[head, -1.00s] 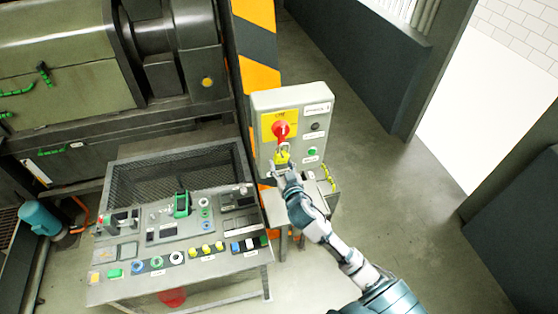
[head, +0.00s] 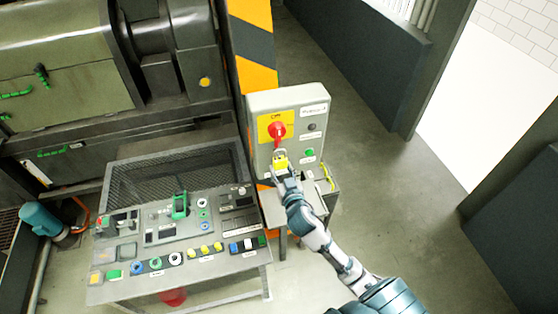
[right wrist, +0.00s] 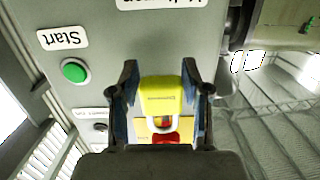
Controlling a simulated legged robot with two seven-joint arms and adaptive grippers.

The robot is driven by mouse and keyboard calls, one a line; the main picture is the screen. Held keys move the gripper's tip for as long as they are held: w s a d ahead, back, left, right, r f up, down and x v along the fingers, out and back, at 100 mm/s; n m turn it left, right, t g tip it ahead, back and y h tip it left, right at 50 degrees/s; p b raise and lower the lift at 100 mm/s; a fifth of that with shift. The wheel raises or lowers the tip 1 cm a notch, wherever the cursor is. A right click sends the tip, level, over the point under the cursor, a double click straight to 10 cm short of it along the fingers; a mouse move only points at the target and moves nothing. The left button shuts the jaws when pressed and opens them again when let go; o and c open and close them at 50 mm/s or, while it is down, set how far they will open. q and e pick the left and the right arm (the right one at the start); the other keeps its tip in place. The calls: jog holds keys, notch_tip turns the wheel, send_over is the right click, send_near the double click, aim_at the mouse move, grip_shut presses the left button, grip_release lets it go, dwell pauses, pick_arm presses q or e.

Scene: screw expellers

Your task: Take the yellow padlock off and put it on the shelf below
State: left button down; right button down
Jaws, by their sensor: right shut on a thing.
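The yellow padlock (head: 281,163) is at the front of the grey switch box (head: 292,100), just below the red rotary switch (head: 278,131). My right gripper (head: 284,174) is shut on its body from below. In the right wrist view, the padlock (right wrist: 161,98) sits between the two fingers (right wrist: 160,80), its metal shackle pointing toward the red switch (right wrist: 166,138). The shackle top is close to the switch handle; I cannot tell whether it still passes through it. The grey shelf (head: 271,207) is under the box, partly hidden by my gripper. My left gripper is not in view.
A control desk (head: 180,235) with several buttons stands left of the shelf. A yellow-black striped post (head: 258,75) rises behind the box. A yellow cord-like thing (head: 327,177) is at the shelf's right. Floor to the right is clear.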

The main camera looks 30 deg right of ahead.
jog(key=v, duration=0.5)
jog(key=shift+s+a+f, duration=0.2)
jog(key=shift+a, duration=0.05)
dwell(0.6)
jog(key=shift+a, duration=0.1)
jog(key=a+f+n+y+b, duration=0.2)
jog(key=a+f+b, duration=0.4)
jog(key=a+f, duration=0.4)
jog(key=shift+w+f+n+y, duration=0.15)
jog(key=shift+f+n+y, duration=0.25)
jog(key=shift+y, duration=0.5)
